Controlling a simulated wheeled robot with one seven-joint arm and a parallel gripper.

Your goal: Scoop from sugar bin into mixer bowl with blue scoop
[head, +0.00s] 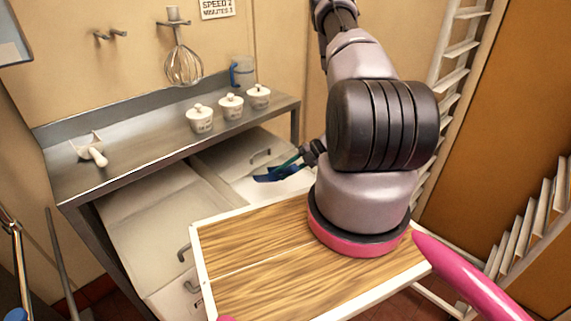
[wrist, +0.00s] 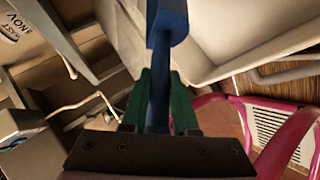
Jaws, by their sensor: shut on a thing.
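My gripper (head: 306,157) is shut on the blue scoop (head: 277,174), in front of the bins under the steel table. In the wrist view the green fingers of my gripper (wrist: 158,108) clasp the scoop's blue handle (wrist: 158,92), and its wider end points away from me. I cannot see into the scoop, so its load is hidden. Pale lidded bins (head: 150,222) stand under the table, one (head: 235,157) near the scoop. I cannot tell which is the sugar bin. A pale bin-like body (wrist: 235,35) shows beyond the scoop in the wrist view. I cannot make out the mixer bowl.
A steel table (head: 140,150) bears a white scoop (head: 90,150), three lidded white jars (head: 231,106) and a blue-handled jug (head: 243,73). A whisk (head: 184,66) hangs on the wall. A white-rimmed wooden top (head: 260,258) lies below my arm. A rack (head: 460,50) stands right.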

